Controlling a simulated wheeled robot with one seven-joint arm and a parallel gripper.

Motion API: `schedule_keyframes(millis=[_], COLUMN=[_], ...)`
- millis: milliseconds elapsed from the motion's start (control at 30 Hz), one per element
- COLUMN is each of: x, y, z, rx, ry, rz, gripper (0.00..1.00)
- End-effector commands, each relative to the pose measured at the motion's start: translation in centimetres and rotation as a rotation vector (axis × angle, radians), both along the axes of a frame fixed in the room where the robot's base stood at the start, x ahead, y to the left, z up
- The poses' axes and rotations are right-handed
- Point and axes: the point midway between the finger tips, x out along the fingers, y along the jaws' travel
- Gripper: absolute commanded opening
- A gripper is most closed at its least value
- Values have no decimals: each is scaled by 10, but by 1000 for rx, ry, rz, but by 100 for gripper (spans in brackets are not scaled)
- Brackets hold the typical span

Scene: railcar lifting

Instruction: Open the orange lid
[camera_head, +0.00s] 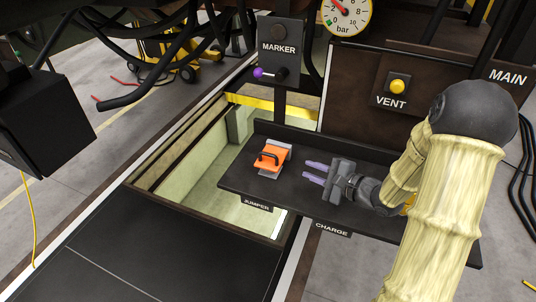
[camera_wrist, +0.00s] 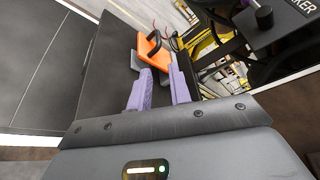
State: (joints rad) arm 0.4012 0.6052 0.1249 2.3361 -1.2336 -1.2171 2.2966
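The orange lid (camera_head: 278,153) sits near the left end of a dark shelf (camera_head: 243,180), above the JUMPER label.
A MARKER box (camera_head: 279,47) with a purple knob stands behind the shelf. A panel with a yellow VENT button (camera_head: 397,87) and a gauge (camera_head: 345,14) rises behind my arm. A pit (camera_head: 205,165) opens left of the shelf. Black hoses hang at upper left.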

Motion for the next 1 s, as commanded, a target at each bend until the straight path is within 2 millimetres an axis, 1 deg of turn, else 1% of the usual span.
schedule_keyframes(millis=[33, 200, 500, 800, 1000], x=[4, 21, 53, 85, 95], y=[9, 37, 78, 114, 125], z=[-1, -6, -17, -28, -33], rx=[0, 1, -1, 0, -1], ry=[0, -1, 0, -1, 0], rz=[10, 19, 21, 14, 11], gripper=[20, 20, 20, 20, 20])
